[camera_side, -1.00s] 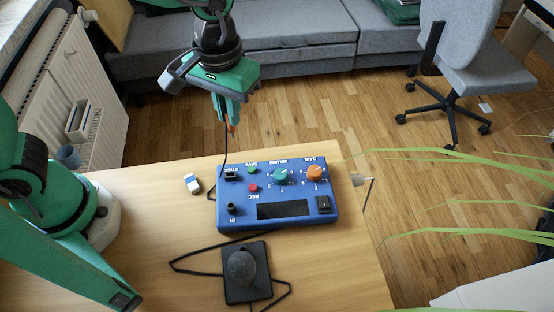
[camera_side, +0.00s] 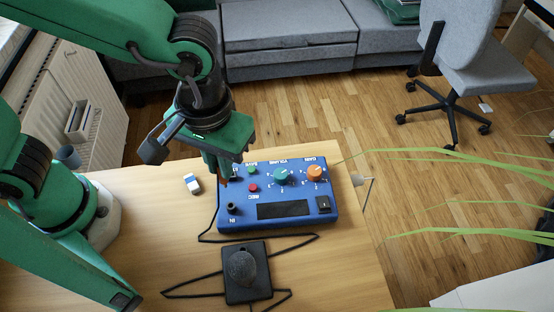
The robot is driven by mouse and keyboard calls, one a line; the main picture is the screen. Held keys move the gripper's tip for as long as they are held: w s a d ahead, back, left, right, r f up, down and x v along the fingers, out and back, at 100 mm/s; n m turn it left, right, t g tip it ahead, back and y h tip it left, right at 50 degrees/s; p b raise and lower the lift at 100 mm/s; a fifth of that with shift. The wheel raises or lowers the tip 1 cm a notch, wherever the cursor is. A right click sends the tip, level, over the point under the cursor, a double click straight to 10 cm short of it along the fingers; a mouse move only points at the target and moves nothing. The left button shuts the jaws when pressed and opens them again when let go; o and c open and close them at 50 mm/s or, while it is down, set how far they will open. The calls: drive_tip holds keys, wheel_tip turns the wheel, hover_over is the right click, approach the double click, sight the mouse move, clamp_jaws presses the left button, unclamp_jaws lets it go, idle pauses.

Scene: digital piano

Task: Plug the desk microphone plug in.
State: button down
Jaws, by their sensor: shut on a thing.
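The blue audio box (camera_side: 283,222) lies on the wooden desk, with a black socket (camera_side: 231,207) marked IN at its front left. The desk microphone (camera_side: 246,285) has a square black base and a round dark head and lies in front of the box. Its thin black cable (camera_side: 203,238) runs along the desk and rises at the box's left edge toward my gripper. My gripper (camera_side: 223,181) points down over the box's left back corner, behind the IN socket. It is shut on the microphone plug, which is mostly hidden by the fingers. The plug appears apart from the IN socket.
A small white and blue block (camera_side: 192,184) lies left of the box. The box top carries a green knob (camera_side: 281,175), an orange knob (camera_side: 314,173) and a red button (camera_side: 253,188). Green leaves (camera_side: 450,165) reach in from the right. The desk's left front is mostly clear.

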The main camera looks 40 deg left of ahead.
sight(224, 181)
drive_tip(key=shift+f, duration=0.15)
drive_tip(key=shift+f, duration=2.6)
drive_tip(key=shift+f, duration=1.6)
drive_tip(key=c, duration=1.4)
unclamp_jaws()
drive_tip(key=shift+r, duration=0.25)
drive_tip(key=shift+r, duration=2.3)
drive_tip(key=shift+r, duration=3.95)
